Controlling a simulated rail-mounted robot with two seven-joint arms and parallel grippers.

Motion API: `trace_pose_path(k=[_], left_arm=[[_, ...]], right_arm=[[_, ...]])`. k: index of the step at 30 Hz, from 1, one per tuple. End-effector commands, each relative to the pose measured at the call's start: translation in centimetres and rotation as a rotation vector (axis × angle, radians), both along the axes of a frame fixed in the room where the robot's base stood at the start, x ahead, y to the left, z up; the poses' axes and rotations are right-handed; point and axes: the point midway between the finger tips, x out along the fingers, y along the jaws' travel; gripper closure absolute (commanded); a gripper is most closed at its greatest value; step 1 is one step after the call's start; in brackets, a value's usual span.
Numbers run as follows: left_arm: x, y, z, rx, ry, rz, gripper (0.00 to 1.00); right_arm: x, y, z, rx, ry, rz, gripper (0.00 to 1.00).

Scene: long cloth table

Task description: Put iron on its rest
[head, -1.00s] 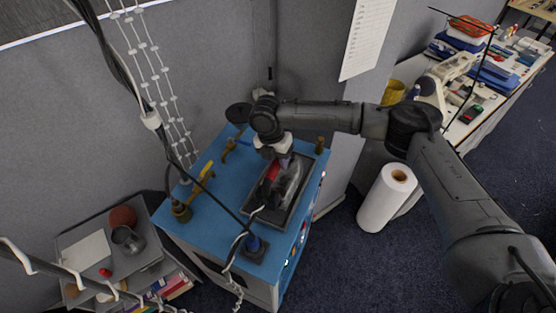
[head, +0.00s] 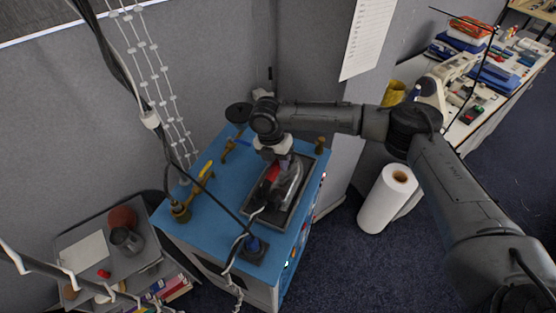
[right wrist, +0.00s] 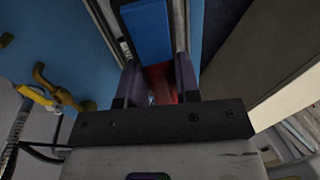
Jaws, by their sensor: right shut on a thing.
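The iron (head: 289,186), grey with a red handle, is at the dark tray-like rest (head: 268,216) on top of the blue cabinet. My right gripper (head: 273,160) points down from above and is shut on the iron's red handle. In the right wrist view the red handle (right wrist: 161,80) shows between the two fingers. The iron's sole is hidden, so I cannot tell whether it touches the rest. My left gripper is not in view.
The blue cabinet top (head: 217,218) also carries brass fittings (head: 181,210) and a dark blue-topped item (head: 254,246). A cable hangs across its front. A grey shelf (head: 142,258) stands left, a white paper roll (head: 387,198) right.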

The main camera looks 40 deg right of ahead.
Motion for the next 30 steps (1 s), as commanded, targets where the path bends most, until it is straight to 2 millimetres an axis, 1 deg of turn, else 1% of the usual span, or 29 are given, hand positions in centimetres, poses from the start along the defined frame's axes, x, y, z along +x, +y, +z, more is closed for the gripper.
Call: trace_pose_path(k=[2, 30], left_arm=[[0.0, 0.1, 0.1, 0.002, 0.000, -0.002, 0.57], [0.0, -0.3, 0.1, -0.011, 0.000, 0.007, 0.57]], right_arm=[[0.1, 0.0, 0.2, 0.001, -0.005, 0.000, 1.00], [0.1, 0.1, -1.3, 0.002, -0.005, 0.000, 1.00]])
